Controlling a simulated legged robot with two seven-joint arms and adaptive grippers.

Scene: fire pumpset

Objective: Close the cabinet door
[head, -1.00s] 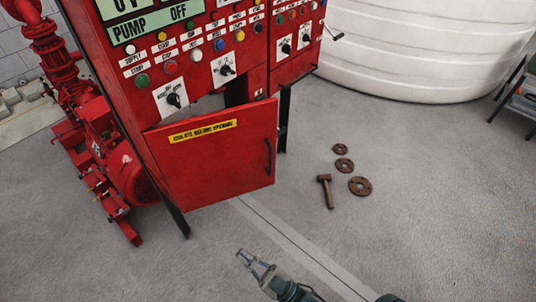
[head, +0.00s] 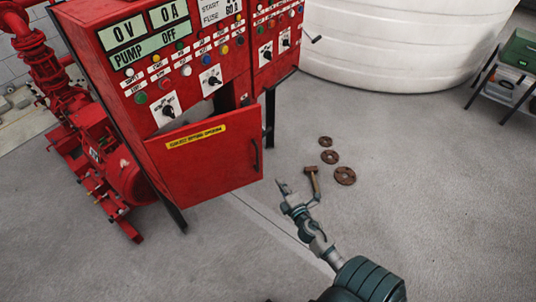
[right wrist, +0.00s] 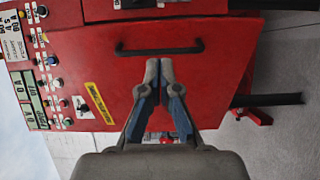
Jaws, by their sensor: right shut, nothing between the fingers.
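The red cabinet door (head: 205,165) hangs ajar under the control panel, with a dark gap showing above its top edge. It has a yellow warning label and a black handle (head: 256,156) near its right edge. My right gripper (head: 281,185) is shut and empty, just right of the door's lower right corner in the head view. In the right wrist view, the closed fingertips (right wrist: 160,64) appear in front of the door (right wrist: 190,75), by the handle (right wrist: 160,47). I cannot tell whether they touch the door. My left gripper is not in view.
The red control cabinet (head: 120,80) stands on dark legs, with a red pump (head: 110,175) at its left. A white tank (head: 400,45) stands behind. Open floor lies in front.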

